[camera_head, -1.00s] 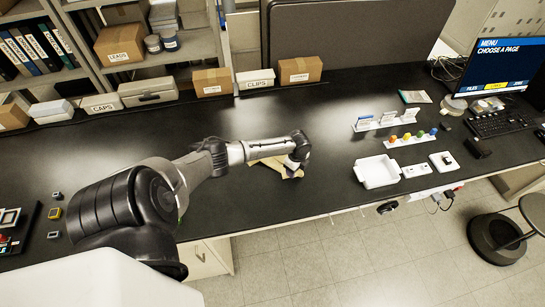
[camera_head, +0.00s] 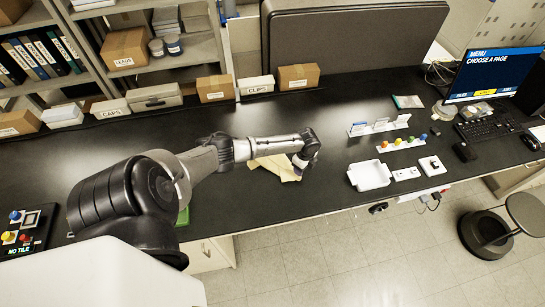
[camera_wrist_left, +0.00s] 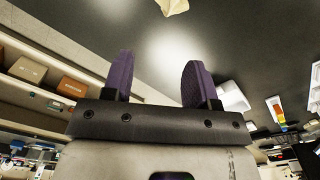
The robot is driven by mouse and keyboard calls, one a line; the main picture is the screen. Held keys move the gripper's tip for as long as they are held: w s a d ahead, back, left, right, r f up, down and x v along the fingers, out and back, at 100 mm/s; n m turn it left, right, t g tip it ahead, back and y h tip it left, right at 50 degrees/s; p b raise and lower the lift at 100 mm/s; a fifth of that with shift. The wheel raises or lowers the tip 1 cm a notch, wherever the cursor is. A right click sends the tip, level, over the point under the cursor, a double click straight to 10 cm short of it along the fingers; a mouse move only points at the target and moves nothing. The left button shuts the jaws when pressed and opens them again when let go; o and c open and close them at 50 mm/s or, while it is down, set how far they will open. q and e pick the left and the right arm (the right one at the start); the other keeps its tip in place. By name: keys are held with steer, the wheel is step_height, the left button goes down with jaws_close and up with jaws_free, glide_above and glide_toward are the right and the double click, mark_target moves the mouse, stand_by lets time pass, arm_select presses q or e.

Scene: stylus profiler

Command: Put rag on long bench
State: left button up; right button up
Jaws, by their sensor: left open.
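The rag (camera_head: 283,170) is a pale yellow, crumpled cloth lying on the black top of the long bench (camera_head: 330,195), near its front edge. My left forearm hides part of it in the head view. My left gripper (camera_head: 300,163) is just right of the rag in that view. In the left wrist view the rag (camera_wrist_left: 175,5) is cut off at the top edge, beyond the fingertips and apart from them. The purple fingers of the left gripper (camera_wrist_left: 157,72) are spread with nothing between them. My right gripper is not in view.
A white tray (camera_head: 369,176) and small holders with coloured pieces (camera_head: 403,144) stand to the right. Boxes, including a CLIPS box (camera_head: 257,85), line the back. A monitor (camera_head: 490,70) is at far right. A NO TILE panel (camera_head: 22,235) is at left. Bench between is clear.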

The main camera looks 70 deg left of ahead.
mark_target(294, 175)
arm_select(q)
steer(key=shift+s+a+f, duration=0.1)
steer(key=shift+f, duration=0.05)
steer(key=shift+c, duration=1.3)
steer(key=a+f, duration=0.2)
steer(key=s+a+f, duration=0.1)
steer(key=a+f, duration=0.1)
steer(key=shift+a, duration=0.25)
jaws_close()
steer(key=shift+f, duration=1.05)
steer(key=shift+f, duration=0.1)
step_height(294, 175, down, 4)
steer(key=b, duration=0.4)
steer(key=shift+f+b, duration=0.15)
steer(key=shift+b, duration=0.25)
steer(key=shift+r, duration=0.2)
